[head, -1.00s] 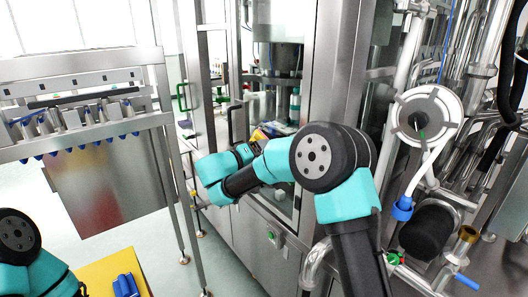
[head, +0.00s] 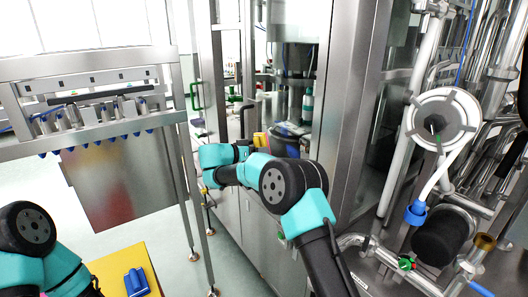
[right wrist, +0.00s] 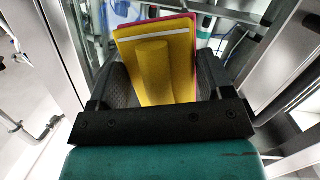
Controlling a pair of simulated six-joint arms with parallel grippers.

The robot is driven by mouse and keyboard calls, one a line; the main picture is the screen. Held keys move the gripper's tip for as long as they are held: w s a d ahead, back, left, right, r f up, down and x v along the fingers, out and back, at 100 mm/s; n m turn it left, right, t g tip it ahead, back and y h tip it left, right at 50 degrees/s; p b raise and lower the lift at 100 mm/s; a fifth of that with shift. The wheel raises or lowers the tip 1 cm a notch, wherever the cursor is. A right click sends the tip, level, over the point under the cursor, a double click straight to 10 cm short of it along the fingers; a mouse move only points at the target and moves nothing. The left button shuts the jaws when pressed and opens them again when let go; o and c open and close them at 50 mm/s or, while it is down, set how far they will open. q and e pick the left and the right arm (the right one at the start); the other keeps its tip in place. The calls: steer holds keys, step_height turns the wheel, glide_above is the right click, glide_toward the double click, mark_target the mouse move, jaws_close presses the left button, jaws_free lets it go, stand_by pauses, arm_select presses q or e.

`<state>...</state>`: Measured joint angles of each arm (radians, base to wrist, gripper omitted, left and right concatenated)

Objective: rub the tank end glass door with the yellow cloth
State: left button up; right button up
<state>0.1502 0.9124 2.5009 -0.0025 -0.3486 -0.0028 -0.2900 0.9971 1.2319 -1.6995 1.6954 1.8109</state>
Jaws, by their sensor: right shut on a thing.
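My right gripper (right wrist: 155,95) is shut on a yellow cloth (right wrist: 155,60), which stands up between its fingers; a pink-red layer shows along its edge. In the head view the cloth (head: 260,139) is a small yellow patch by the dark gripper (head: 282,143), partly hidden by my right arm. Both are in front of the glazed side of a steel machine (head: 350,90), with glass (head: 283,95) behind them. I cannot tell whether the cloth touches the glass, nor which pane is the tank end door. Only links of my left arm show at lower left; its gripper is out of frame.
A steel rack with nozzles (head: 100,110) stands at left. Dark (head: 243,120) and green (head: 196,95) handles stick out near the cloth. A white round fitting with hose (head: 443,120) and pipes crowd the right. A yellow surface (head: 108,272) holds a blue object (head: 136,281).

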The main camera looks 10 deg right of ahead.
mark_target(293, 154)
steer(key=shift+w+a+f+m, duration=0.15)
steer(key=shift+w+f+m, duration=0.25)
steer(key=shift+w+m, duration=0.2)
steer(key=shift+w+r+x, duration=0.1)
steer(key=shift+r+x, duration=0.05)
steer(key=shift+x, duration=0.85)
steer(key=shift+w+r+x, duration=0.1)
steer(key=shift+r+x, duration=0.05)
steer(key=shift+x, duration=0.8)
steer(key=shift+w+r+x, duration=0.1)
steer(key=shift+r+x, duration=0.05)
steer(key=shift+x, duration=0.85)
steer(key=shift+w+d, duration=0.25)
steer(key=shift+d, duration=0.45)
steer(key=shift+s, duration=0.1)
steer(key=shift+s+d, duration=0.3)
steer(key=shift+s, duration=0.65)
steer(key=shift+s+d, duration=0.3)
steer(key=shift+s, duration=0.6)
steer(key=shift+s+d, duration=0.3)
steer(key=shift+s, duration=0.3)
steer(key=shift+s+d, duration=0.25)
steer(key=shift+s, duration=0.35)
steer(key=shift+s+d, duration=0.3)
steer(key=shift+s, duration=0.3)
